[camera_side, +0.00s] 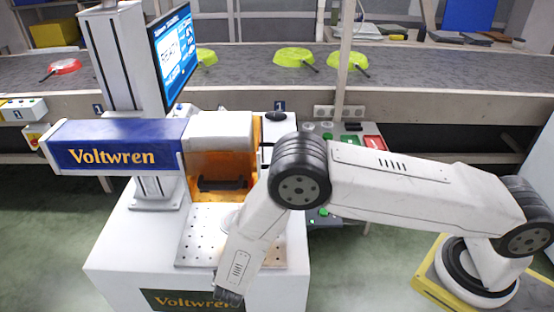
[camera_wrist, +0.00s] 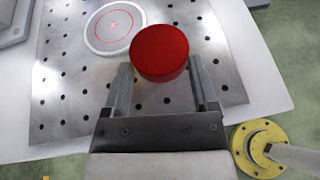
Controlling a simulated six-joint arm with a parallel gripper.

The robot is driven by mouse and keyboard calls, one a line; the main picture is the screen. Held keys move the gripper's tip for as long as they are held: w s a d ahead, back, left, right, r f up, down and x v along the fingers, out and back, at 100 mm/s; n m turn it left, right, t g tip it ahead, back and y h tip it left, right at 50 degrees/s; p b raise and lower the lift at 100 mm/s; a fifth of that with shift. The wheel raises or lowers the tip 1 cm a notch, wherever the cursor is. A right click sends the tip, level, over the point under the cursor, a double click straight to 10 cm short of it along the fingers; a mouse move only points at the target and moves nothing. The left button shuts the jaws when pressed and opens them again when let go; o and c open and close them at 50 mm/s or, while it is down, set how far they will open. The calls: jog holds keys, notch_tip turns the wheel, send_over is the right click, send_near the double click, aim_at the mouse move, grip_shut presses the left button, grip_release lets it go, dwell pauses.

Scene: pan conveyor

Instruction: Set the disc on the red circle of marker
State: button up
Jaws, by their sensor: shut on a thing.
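A red disc (camera_wrist: 160,54) is between the fingertips of my gripper (camera_wrist: 162,75) in the wrist view. My gripper is shut on it and holds it over the perforated metal plate. The marker is a round white plate (camera_wrist: 94,38) with a thin red circle on top. It lies on the metal plate just left of the disc, and its right edge is close to the disc in the picture. In the side view the marker (camera_side: 230,219) is mostly hidden behind my arm. My gripper (camera_side: 228,297) is low at the plate's front edge there, and the disc cannot be made out.
The perforated plate (camera_side: 196,246) sits on a white pedestal below a Voltwren machine (camera_side: 117,147) with an orange guard (camera_side: 207,180). A monitor (camera_side: 172,55) stands on the left. Behind is a conveyor (camera_side: 240,67) with red and yellow-green pans. A control panel (camera_side: 372,143) is behind my arm.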

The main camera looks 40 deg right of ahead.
jog(key=shift+m+g+h, duration=0.6)
jog(key=shift+m+g, duration=0.3)
jog(key=d+r, duration=0.1)
jog(key=d, duration=0.3)
jog(key=s+d+r, duration=0.1)
jog(key=d, duration=0.3)
jog(key=d+r, duration=0.1)
jog(key=d, duration=0.3)
jog(key=shift+s+r, duration=0.1)
jog(key=shift+s, duration=0.1)
jog(key=d+r+n+t+y, duration=0.1)
jog(key=d+r+n+t, duration=0.1)
jog(key=d+r, duration=0.9)
jog(key=w+a+r+n+t+y, duration=0.1)
jog(key=a+r+n+t+y, duration=0.1)
jog(key=r, duration=0.6)
jog(key=w+a+r+n+t+y, duration=0.2)
jog(key=a+r+n+y, duration=0.3)
jog(key=r, duration=0.3)
jog(key=shift+w+a+r, duration=0.15)
jog(key=shift+w+a, duration=0.1)
jog(key=shift+a, duration=0.5)
jog(key=shift+r+t, duration=0.15)
jog(key=shift+t, duration=0.15)
